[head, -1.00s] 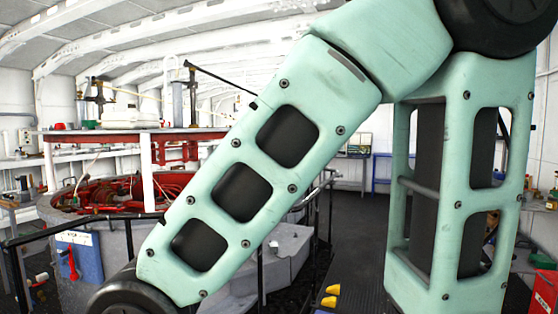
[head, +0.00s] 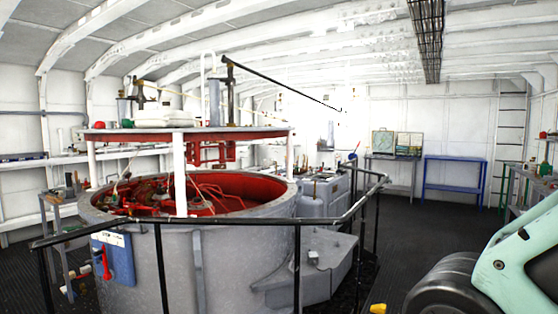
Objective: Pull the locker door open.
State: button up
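I cannot make out a locker or a locker door in the head view. My gripper is not in view. Only a pale green and black part of my arm (head: 500,275) shows at the lower right corner.
A large grey round tank (head: 225,265) with a red inside stands at the left, with a black handrail (head: 340,218) around it. A blue table (head: 455,175) and a wall ladder (head: 511,140) are at the back right. Dark floor (head: 415,220) is clear between.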

aim_at(279, 155)
jog(key=i+l+z, duration=0.4)
jog(key=l, duration=0.15)
jog(key=i+l+z, duration=0.65)
jog(key=i+z, duration=0.15)
jog(key=i, duration=0.2)
jog(key=i+l, duration=0.15)
jog(key=i, duration=1.6)
jog(key=i+u, duration=0.15)
jog(key=i, duration=0.85)
jog(key=i+u, duration=0.1)
jog(key=i, duration=0.85)
jog(key=i+l+u, duration=0.15)
jog(key=i, duration=1.85)
jog(key=i+u, duration=0.2)
jog(key=i, duration=1.8)
jog(key=i+j+u, duration=0.1)
jog(key=i+u, duration=0.15)
jog(key=i, duration=0.45)
jog(key=i+u, duration=0.2)
jog(key=i, duration=0.5)
jog(key=i+l+u, duration=0.25)
jog(key=i, duration=0.45)
jog(key=i+z, duration=0.25)
jog(key=i, duration=0.3)
jog(key=i+z, duration=0.25)
jog(key=i, duration=0.3)
jog(key=i+j+z, duration=0.2)
jog(key=i, duration=0.35)
